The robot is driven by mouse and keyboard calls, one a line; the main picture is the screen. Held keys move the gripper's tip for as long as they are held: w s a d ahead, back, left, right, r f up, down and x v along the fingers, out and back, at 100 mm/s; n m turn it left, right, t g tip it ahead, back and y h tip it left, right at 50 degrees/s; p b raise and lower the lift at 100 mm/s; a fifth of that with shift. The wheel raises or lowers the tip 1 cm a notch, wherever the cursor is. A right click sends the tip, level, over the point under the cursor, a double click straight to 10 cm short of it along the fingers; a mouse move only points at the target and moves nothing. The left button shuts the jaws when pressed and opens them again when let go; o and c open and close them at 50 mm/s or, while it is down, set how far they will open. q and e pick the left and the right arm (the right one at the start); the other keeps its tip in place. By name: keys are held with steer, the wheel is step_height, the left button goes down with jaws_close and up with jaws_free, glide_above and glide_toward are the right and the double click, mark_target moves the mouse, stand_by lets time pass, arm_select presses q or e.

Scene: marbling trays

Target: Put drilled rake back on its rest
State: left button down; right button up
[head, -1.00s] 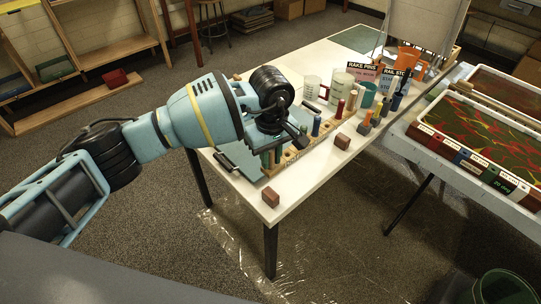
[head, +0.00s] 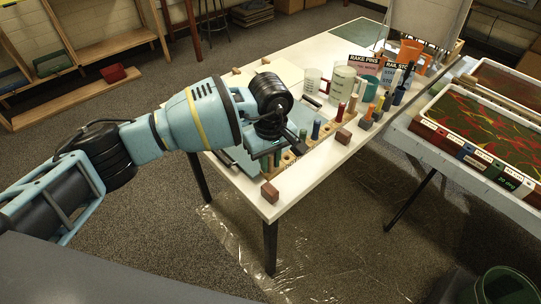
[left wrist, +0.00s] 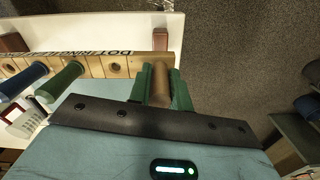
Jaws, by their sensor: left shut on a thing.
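The drilled rake appears to be the light wooden bar (head: 293,160) with a row of holes and printed lettering; it also shows in the left wrist view (left wrist: 90,66). A blue peg (left wrist: 22,82) and a green peg (left wrist: 60,82) stand in it. My left gripper (head: 271,161) is over the bar's near end. In the left wrist view its green fingers (left wrist: 161,88) are shut on an upright brown peg (left wrist: 160,78) at that end. Whether the bar touches what is under it is hidden. My right gripper is not in view.
Brown blocks stand at the table's near corner (head: 270,193) and along its right edge (head: 343,135). Cups (head: 342,84), signs and coloured pegs crowd the table behind the bar. A tray of red marbling (head: 480,123) is to the right.

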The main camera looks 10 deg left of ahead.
mark_target(270, 176)
arm_select(q)
steer(key=shift+f+b, duration=1.3)
steer(key=shift+f, duration=1.85)
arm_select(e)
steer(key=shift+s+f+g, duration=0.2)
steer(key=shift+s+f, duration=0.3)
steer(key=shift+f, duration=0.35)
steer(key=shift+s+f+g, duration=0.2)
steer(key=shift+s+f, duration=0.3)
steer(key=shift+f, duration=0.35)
arm_select(q)
steer(key=c, duration=1.2)
jaws_free()
steer(key=shift+f, duration=0.1)
step_height(270, 176, up, 8)
steer(key=shift+f, duration=0.1)
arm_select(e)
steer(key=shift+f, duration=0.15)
